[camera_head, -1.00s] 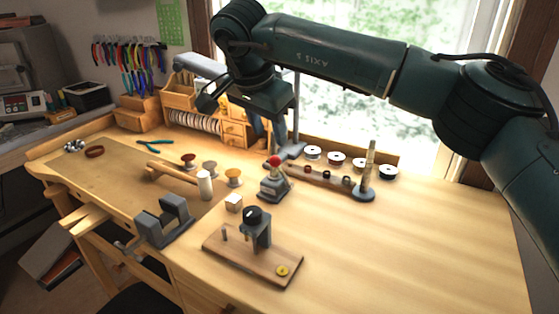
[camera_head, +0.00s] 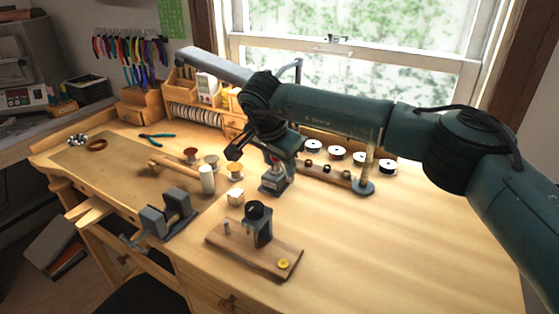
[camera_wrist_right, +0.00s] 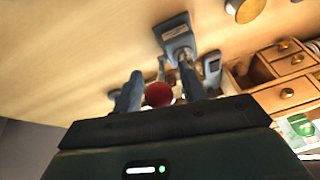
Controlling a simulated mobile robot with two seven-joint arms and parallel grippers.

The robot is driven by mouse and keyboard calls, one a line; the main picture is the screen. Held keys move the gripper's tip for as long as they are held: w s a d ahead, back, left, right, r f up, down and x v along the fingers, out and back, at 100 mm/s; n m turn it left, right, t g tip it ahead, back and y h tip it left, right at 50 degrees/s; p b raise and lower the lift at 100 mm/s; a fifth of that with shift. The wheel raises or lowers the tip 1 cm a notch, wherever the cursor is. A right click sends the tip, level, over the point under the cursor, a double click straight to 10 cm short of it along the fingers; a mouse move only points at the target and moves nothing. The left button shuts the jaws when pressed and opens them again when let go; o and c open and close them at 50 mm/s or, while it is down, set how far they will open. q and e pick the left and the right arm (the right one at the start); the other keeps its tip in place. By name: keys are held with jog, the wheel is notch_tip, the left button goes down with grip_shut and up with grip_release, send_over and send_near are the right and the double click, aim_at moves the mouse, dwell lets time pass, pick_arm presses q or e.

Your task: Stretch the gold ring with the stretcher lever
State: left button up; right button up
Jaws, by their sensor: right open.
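The ring stretcher (camera_head: 274,187) is a small grey stand on the bench, upright, with a red-knobbed lever. My right gripper (camera_head: 276,158) is directly above it, pointing down and partly covering the lever. In the right wrist view the gripper (camera_wrist_right: 160,90) is open, with the red knob (camera_wrist_right: 158,95) between its fingers; I cannot tell whether they touch it. The stretcher's grey base (camera_wrist_right: 177,36) shows beyond the fingers. I cannot make out a gold ring on the stretcher for certain. My left gripper is out of view.
In front stands a wooden board (camera_head: 225,238) with a black-topped post and a yellow round piece (camera_head: 283,264). A ring mandrel (camera_head: 367,165) stands right. The bench's right side is clear.

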jog(key=shift+c, duration=0.4)
grip_shut()
